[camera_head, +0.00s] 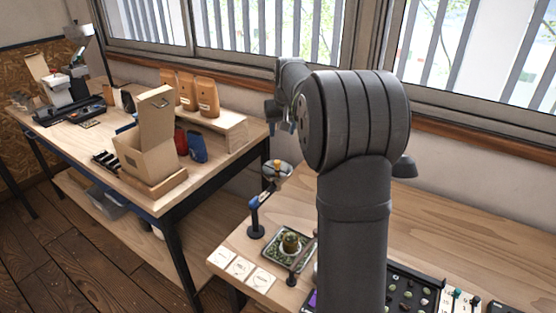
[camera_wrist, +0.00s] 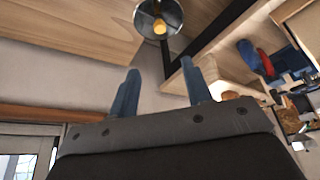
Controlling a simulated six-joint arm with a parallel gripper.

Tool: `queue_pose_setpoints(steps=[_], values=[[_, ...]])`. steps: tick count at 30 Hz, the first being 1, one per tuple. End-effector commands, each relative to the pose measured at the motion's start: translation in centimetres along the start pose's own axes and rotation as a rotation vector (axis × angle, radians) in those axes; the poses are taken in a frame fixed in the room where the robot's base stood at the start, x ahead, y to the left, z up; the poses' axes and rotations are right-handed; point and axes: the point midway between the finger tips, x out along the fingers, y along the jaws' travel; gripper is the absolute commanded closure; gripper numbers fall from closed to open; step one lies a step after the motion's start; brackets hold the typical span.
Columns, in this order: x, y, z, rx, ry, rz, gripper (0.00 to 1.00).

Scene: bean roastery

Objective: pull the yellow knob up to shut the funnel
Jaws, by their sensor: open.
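The yellow knob (camera_head: 277,163) stands in the middle of the round metal funnel (camera_head: 285,172), which is held on a stand at the far left of the near table. In the wrist view the yellow knob (camera_wrist: 159,27) shows inside the funnel (camera_wrist: 174,13) at the top edge, beyond the fingertips. My gripper (camera_head: 281,120) is above the funnel in the head view. In the wrist view my gripper (camera_wrist: 160,66) has its two blue-grey fingers spread, with nothing between them. The fingers are apart from the knob.
An open cardboard box (camera_head: 150,150), brown bags (camera_head: 208,97) and a blue bag (camera_head: 197,146) are on the other table. The near table's right rear is clear.

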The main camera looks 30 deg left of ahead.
Motion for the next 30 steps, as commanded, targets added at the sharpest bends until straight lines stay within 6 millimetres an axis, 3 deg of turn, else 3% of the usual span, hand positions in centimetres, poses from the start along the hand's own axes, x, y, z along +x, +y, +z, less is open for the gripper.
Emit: queue_pose_setpoints(steps=[18, 24, 30], values=[[12.7, 0.0, 0.1, 0.004, -0.002, -0.001, 0.55], [15.6, 0.0, 0.1, 0.005, -0.002, -0.001, 0.55], [16.6, 0.0, 0.1, 0.005, 0.0, -0.001, 0.55]])
